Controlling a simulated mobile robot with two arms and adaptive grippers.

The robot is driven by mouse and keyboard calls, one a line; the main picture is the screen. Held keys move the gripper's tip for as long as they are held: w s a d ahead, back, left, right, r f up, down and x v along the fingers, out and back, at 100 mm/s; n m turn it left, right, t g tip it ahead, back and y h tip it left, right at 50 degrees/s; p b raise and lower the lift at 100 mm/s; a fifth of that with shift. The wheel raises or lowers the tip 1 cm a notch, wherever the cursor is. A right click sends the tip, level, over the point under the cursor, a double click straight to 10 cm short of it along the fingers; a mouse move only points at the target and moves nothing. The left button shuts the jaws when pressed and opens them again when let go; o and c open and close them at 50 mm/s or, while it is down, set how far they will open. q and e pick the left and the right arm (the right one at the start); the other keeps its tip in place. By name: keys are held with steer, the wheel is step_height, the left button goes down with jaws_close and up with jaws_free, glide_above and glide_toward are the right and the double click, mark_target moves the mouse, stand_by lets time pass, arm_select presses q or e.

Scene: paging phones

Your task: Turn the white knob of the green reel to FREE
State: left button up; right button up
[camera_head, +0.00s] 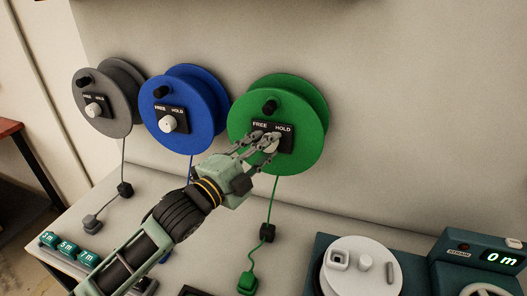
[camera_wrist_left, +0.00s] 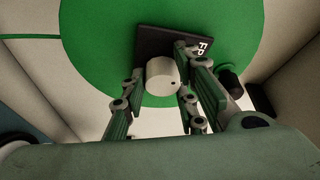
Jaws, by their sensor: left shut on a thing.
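The green reel (camera_head: 305,118) is mounted on the wall, the rightmost of three reels. Its black plate (camera_head: 287,138) reads FREE on the left and HOLD on the right. Its white knob (camera_head: 271,145) sits below the words, partly hidden by the fingers in the head view. My left gripper (camera_head: 264,140) is shut on this knob. In the left wrist view the white knob (camera_wrist_left: 162,75) shows between the fingers, with a small dark dot on its face. Which word the knob points to, I cannot tell. My right gripper is not in view.
A blue reel (camera_head: 211,107) and a grey reel (camera_head: 119,119) hang to the left, each with a white knob. Cords run down to the table. A white dial (camera_head: 350,277) and a meter reading 0 m (camera_head: 500,259) stand at the right.

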arm_select(q)
steer(key=shift+s+d+f+n+t+b, duration=0.1)
steer(key=shift+f+n+t+b, duration=0.15)
steer(key=shift+n, duration=0.4)
steer(key=shift+d+f+n+t+b, duration=0.15)
steer(key=shift+f+n, duration=0.15)
steer(key=shift+n, duration=0.35)
steer(key=shift+c, duration=0.2)
steer(key=shift+r, duration=0.1)
steer(key=o, duration=0.9)
steer(key=shift+o, duration=0.8)
steer(key=shift+r, duration=0.1)
steer(key=shift+d+r, duration=0.1)
steer(key=shift+d, duration=0.05)
steer(key=shift+s+a, duration=0.35)
steer(key=shift+a, duration=0.1)
steer(key=v, duration=1.1)
